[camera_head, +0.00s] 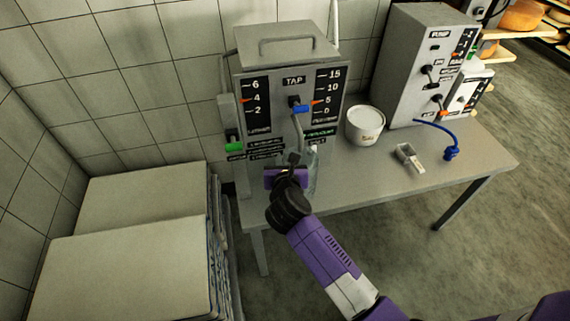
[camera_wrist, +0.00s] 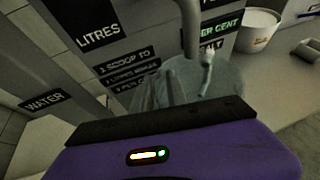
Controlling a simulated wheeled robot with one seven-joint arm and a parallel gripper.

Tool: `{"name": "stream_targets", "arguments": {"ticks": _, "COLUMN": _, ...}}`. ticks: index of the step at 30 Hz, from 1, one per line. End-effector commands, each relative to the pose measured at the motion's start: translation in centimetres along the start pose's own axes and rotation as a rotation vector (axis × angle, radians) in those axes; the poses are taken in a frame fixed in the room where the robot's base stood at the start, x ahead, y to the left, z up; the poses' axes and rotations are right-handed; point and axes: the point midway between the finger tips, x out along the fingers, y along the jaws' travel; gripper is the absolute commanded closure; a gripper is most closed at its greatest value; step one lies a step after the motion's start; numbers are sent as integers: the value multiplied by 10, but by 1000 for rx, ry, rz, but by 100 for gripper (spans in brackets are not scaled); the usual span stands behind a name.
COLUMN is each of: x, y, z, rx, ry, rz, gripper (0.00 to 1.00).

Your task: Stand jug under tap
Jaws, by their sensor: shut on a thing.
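The tap unit (camera_head: 291,75) is a grey box at the back left of the table, labelled TAP, with two dial scales. Its spout (camera_head: 297,140) bends down at the front and also shows in the wrist view (camera_wrist: 190,32). A clear jug (camera_head: 312,165) stands partly behind my gripper (camera_head: 287,172), close below the spout. In the wrist view the jug (camera_wrist: 215,80) lies just beyond my gripper (camera_wrist: 160,120), with the spout over or beside its top. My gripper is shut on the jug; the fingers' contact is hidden. Whether the jug rests on the table is unclear.
A white tub (camera_head: 365,124) stands right of the tap unit. A small metal scoop (camera_head: 408,157) and a blue hose end (camera_head: 451,152) lie on the table (camera_head: 350,185). A PUMP unit (camera_head: 425,65) stands at the back right. Pale stacked slabs (camera_head: 130,265) fill the left.

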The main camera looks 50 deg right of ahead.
Motion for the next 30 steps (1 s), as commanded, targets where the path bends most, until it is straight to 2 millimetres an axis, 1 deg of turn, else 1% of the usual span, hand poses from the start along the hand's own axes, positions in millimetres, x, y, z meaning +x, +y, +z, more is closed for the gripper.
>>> {"name": "stream_targets", "arguments": {"ticks": 1, "x": 5, "y": -1, "z": 3, "rx": 1, "ry": 0, "rz": -2, "gripper": 100}}
{"name": "stream_targets", "arguments": {"ticks": 5, "x": 10, "y": -1, "z": 2, "rx": 0, "ry": 1, "rz": -2, "gripper": 100}}
{"name": "stream_targets", "arguments": {"ticks": 8, "x": 14, "y": -1, "z": -7, "rx": -2, "ry": 2, "rz": -2, "gripper": 100}}
{"name": "stream_targets", "arguments": {"ticks": 12, "x": 22, "y": 0, "z": -24, "rx": -3, "ry": 2, "rz": -1, "gripper": 100}}
{"name": "stream_targets", "arguments": {"ticks": 14, "x": 24, "y": 0, "z": -28, "rx": -1, "ry": 2, "rz": -1, "gripper": 100}}
{"name": "stream_targets", "arguments": {"ticks": 24, "x": 24, "y": 0, "z": -31, "rx": -1, "ry": 1, "rz": -1, "gripper": 100}}
{"name": "stream_targets", "arguments": {"ticks": 25, "x": 24, "y": 0, "z": -31, "rx": 0, "ry": 1, "rz": -1, "gripper": 78}}
{"name": "stream_targets", "arguments": {"ticks": 27, "x": 24, "y": 0, "z": -31, "rx": 0, "ry": 1, "rz": -1, "gripper": 64}}
{"name": "stream_targets", "arguments": {"ticks": 28, "x": 24, "y": 0, "z": -31, "rx": 0, "ry": 1, "rz": -1, "gripper": 60}}
{"name": "stream_targets", "arguments": {"ticks": 30, "x": 24, "y": 0, "z": -31, "rx": 0, "ry": 1, "rz": -1, "gripper": 60}}
